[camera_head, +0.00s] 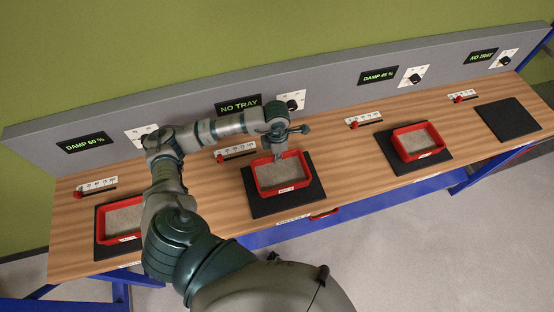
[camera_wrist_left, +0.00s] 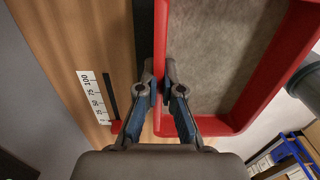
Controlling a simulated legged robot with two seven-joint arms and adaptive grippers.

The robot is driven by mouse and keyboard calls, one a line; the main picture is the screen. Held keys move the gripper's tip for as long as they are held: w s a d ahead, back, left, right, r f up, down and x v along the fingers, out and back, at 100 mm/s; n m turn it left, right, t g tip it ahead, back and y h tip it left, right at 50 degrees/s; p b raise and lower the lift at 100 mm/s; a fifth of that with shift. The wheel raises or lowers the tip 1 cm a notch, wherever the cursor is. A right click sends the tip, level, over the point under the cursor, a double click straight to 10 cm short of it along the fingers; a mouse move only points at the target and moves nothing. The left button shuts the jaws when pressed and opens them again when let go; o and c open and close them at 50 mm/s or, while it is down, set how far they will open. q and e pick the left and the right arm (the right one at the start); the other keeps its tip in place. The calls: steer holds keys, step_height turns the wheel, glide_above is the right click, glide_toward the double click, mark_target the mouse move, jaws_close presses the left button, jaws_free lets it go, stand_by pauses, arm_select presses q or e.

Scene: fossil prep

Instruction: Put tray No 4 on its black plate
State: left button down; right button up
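A red tray (camera_head: 281,190) with a grey-beige filling is over the second black plate (camera_head: 314,195) from the left. Its front label is too small to read. I cannot tell whether the tray touches the plate. My left gripper (camera_head: 279,156) is at the tray's far wall. In the left wrist view, its fingers (camera_wrist_left: 161,72) straddle the red tray wall (camera_wrist_left: 161,45), one inside and one outside, close against it. The display (camera_head: 238,105) behind this plate reads NO TRAY. My right gripper is not in view.
Another red tray (camera_head: 122,237) is at the left, partly hidden by my arm; its display reads DAMP 60 %. A third red tray (camera_head: 435,151) sits on a plate at the right. The far-right black plate (camera_head: 507,118) is bare. A grey panel (camera_head: 190,102) runs behind the bench.

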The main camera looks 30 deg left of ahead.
arm_select(q)
steer(key=shift+f, duration=0.4)
steer(key=shift+d+f+p, duration=0.15)
steer(key=shift+d+f, duration=0.05)
steer(key=shift+f, duration=0.35)
steer(key=shift+d+f+p, duration=0.15)
steer(key=shift+d+f, duration=0.05)
steer(key=shift+f, duration=0.3)
steer(key=shift+d+f, duration=0.15)
steer(key=shift+f, duration=0.05)
steer(key=shift+d, duration=0.1)
steer(key=shift+f, duration=0.1)
steer(key=c, duration=1.3)
jaws_free()
steer(key=shift+a, duration=0.4)
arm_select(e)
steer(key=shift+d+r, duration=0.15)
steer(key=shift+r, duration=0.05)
